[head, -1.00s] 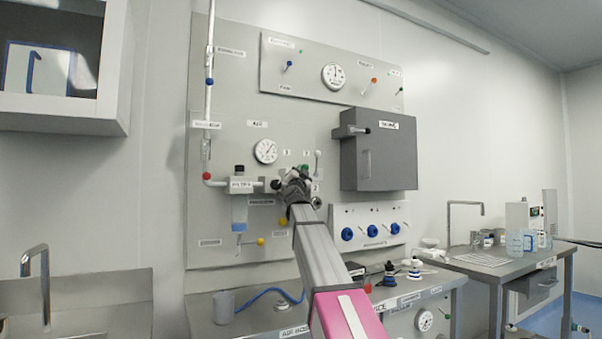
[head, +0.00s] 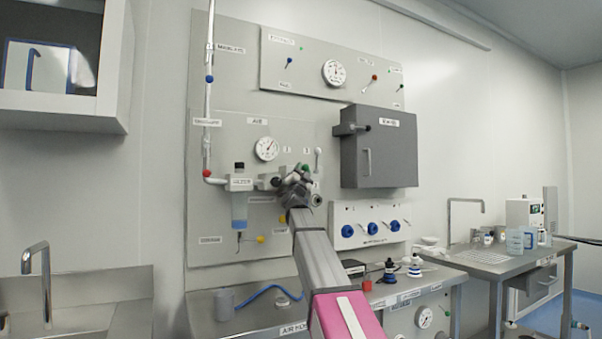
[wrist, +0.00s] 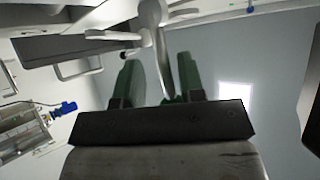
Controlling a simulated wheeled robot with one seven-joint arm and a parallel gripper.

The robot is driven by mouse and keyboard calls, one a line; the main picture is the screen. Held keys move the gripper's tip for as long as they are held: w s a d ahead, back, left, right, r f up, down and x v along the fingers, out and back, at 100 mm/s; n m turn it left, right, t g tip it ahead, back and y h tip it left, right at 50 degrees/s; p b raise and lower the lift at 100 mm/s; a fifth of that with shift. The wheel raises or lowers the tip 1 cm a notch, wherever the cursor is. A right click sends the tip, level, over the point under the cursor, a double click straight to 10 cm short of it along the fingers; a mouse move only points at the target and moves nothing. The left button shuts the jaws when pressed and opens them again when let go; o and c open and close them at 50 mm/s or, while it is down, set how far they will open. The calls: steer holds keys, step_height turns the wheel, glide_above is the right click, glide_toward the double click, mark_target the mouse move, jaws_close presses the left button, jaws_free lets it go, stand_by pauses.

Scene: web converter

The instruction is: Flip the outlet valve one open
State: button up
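My gripper (head: 304,172) is up against the grey panel, below the small labels 1 and 2. In the wrist view my gripper (wrist: 160,78) has two green fingers standing apart. A pale grey lever (wrist: 165,60) hangs from a round hub and reaches down between the fingers, nearer the right one. I cannot tell whether it touches that finger. In the head view the valve under label 1 is mostly hidden behind my gripper. A second pale lever (head: 318,158) stands upright under label 2, just right of my gripper.
A dark grey box (head: 378,148) juts from the panel to the right. A filter bowl (head: 240,208) and pressure gauge (head: 266,148) are at left. Blue knobs (head: 373,229) sit lower right. A steel bench (head: 430,284) stands below.

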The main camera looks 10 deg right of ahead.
steer(key=shift+s, duration=0.25)
